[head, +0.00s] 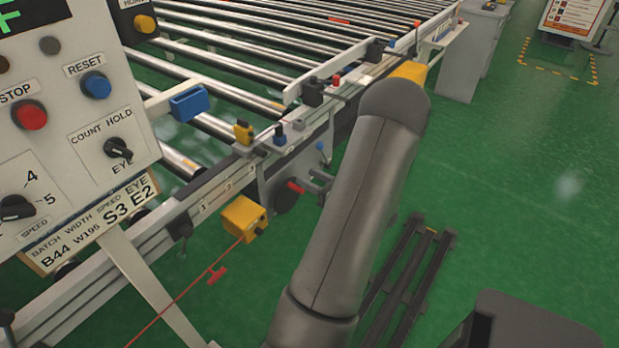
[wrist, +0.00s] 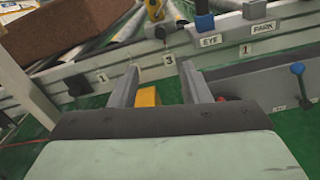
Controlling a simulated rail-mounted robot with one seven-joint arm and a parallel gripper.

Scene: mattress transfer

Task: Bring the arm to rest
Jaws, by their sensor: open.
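My gripper (wrist: 158,80) shows in the wrist view with its two grey fingers apart and nothing held between them. The fingers point toward the conveyor's side rail (wrist: 105,78). A yellow box (wrist: 147,97) shows lower down between the fingers; I see no contact with it. In the head view my grey arm reaches up the middle, in front of the roller conveyor's (head: 270,55) near side, and the gripper is not clearly visible there.
A control panel (head: 75,120) with red and blue buttons and knobs stands at the left. A yellow switch box (head: 244,218) with a red cord is below the rail. EYE and PARK labels (wrist: 264,28) mark the rail. Green floor (head: 520,200) is open at the right.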

